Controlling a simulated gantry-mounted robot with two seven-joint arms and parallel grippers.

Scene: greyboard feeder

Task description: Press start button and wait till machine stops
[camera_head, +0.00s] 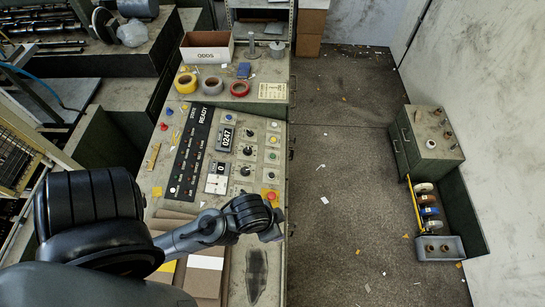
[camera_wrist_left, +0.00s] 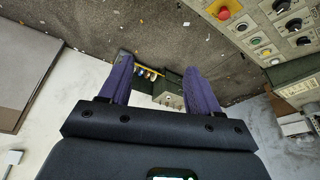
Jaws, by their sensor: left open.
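The grey control panel (camera_head: 235,160) carries knobs, buttons, a READY label and displays reading 0247 and 0. A column of small buttons, including a green one (camera_head: 272,156), runs along its right side, with a red mushroom button (camera_head: 271,195) nearest me. I cannot read which is the start button. My left gripper (camera_head: 272,236) is beyond the panel's near right edge, close to the red button and not touching any button. In the wrist view the left gripper (camera_wrist_left: 160,68) is open and empty, with the red button (camera_wrist_left: 224,13) at upper right. My right gripper is not in view.
Tape rolls (camera_head: 186,82) and an open cardboard box (camera_head: 207,47) stand on the bench behind the panel. Brown boards (camera_head: 203,281) lie at the near end. A green cabinet (camera_head: 428,140) stands at right. The floor between is open, with scraps.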

